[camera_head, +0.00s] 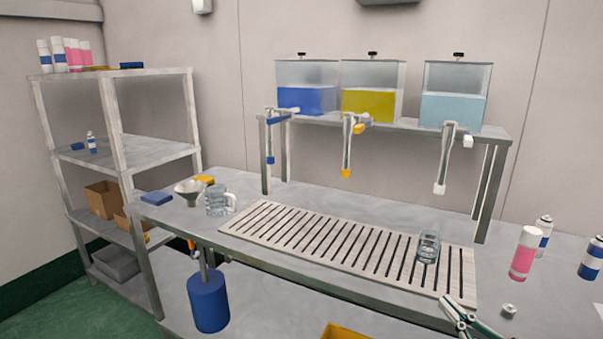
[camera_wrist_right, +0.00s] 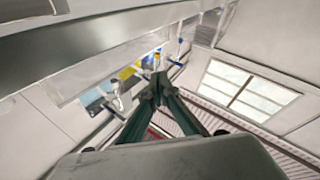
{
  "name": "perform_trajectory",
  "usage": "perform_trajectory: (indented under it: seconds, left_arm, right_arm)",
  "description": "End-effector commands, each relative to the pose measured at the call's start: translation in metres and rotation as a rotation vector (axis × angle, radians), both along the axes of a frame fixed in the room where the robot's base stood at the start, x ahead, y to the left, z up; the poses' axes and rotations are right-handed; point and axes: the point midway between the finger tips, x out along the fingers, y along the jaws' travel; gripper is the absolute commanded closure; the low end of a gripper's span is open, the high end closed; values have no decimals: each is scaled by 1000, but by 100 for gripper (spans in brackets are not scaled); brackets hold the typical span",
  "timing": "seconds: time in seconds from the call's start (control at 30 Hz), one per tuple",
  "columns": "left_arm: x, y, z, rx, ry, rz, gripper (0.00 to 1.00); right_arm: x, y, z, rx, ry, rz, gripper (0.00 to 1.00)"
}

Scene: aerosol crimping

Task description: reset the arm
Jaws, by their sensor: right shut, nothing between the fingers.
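My right gripper (camera_head: 452,308) is at the lower right of the head view, by the front edge of the steel bench (camera_head: 385,297). Its dark green fingers are shut and hold nothing. In the right wrist view the fingers (camera_wrist_right: 158,84) meet at their tips, with nothing between them. A small metal cap-like piece (camera_head: 508,311) lies on the bench to the right of the gripper, apart from it. My left gripper is not in view.
A slatted tray (camera_head: 300,238) bears a glass (camera_head: 429,246). A pink can (camera_head: 524,254) and blue-white cans (camera_head: 591,258) stand at right. A funnel (camera_head: 189,190) and glass mug (camera_head: 217,200) are at left. Tanks (camera_head: 372,103) stand behind, on a raised shelf.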

Motion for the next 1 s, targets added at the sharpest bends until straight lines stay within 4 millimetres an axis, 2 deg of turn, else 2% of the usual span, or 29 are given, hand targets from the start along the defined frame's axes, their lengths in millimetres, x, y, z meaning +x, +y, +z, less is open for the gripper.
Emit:
perform_trajectory:
  seconds: [0.03, 0.1, 0.17, 0.2, 0.3, 0.4, 0.5, 0.6, 0.7, 1.0]
  left_arm:
    - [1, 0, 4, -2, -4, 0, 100]
    - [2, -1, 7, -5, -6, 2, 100]
    - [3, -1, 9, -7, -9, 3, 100]
    - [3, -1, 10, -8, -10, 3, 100]
    - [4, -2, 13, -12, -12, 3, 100]
    - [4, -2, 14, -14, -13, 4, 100]
    - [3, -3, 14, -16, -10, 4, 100]
    - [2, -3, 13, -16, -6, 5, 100]
    - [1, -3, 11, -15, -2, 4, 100]
    - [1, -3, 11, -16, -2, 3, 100]
  right_arm:
    - [-8, 4, -34, 13, 72, -58, 100]
    - [-22, 10, -80, 8, 172, -132, 100]
    - [-37, 16, -119, -5, 261, -184, 100]
    - [-49, 22, -143, -16, 321, -211, 100]
    - [-84, 39, -200, -47, 474, -263, 100]
    - [-123, 60, -248, -86, 618, -285, 100]
    - [-159, 80, -282, -121, 737, -286, 100]
    - [-187, 96, -304, -146, 820, -277, 100]
    - [-204, 106, -315, -163, 868, -268, 100]
    - [-210, 110, -320, -171, 886, -264, 100]
